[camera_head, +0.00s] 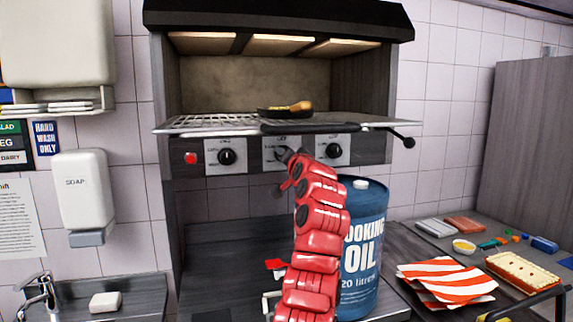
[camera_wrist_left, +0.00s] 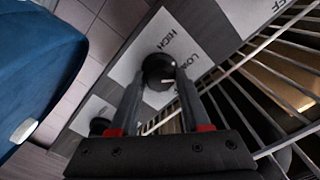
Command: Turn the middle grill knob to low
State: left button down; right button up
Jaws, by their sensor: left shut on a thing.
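The grill's control panel (camera_head: 205,155) holds three knobs in a row. The middle knob (camera_wrist_left: 158,70) shows in the left wrist view, between the fingers of my left gripper (camera_wrist_left: 160,78), which is shut on it. HIGH and LOW are printed beside it; its white pointer mark appears turned toward the LOW side, but the exact setting is hard to tell. In the head view my red left arm mostly hides the middle knob. The left knob (camera_head: 227,157) and right knob (camera_head: 334,151) are free. My right gripper is not in view.
A blue cooking oil drum (camera_head: 362,235) stands close to the right of my arm. Above the panel, a wire grill rack (camera_head: 205,124) holds a small pan (camera_head: 277,113). The counter at right carries a striped cloth (camera_head: 445,282) and a food tray (camera_head: 522,270).

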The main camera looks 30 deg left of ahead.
pick_arm(q)
jog(key=shift+r+n, duration=0.25)
jog(key=shift+n, duration=0.85)
jog(key=c, duration=0.7)
grip_release()
jog(key=o, duration=0.3)
jog(key=shift+w+a+f, duration=0.1)
jog(key=shift+a+f, duration=0.1)
jog(key=shift+o, duration=0.2)
jog(key=shift+d, duration=0.1)
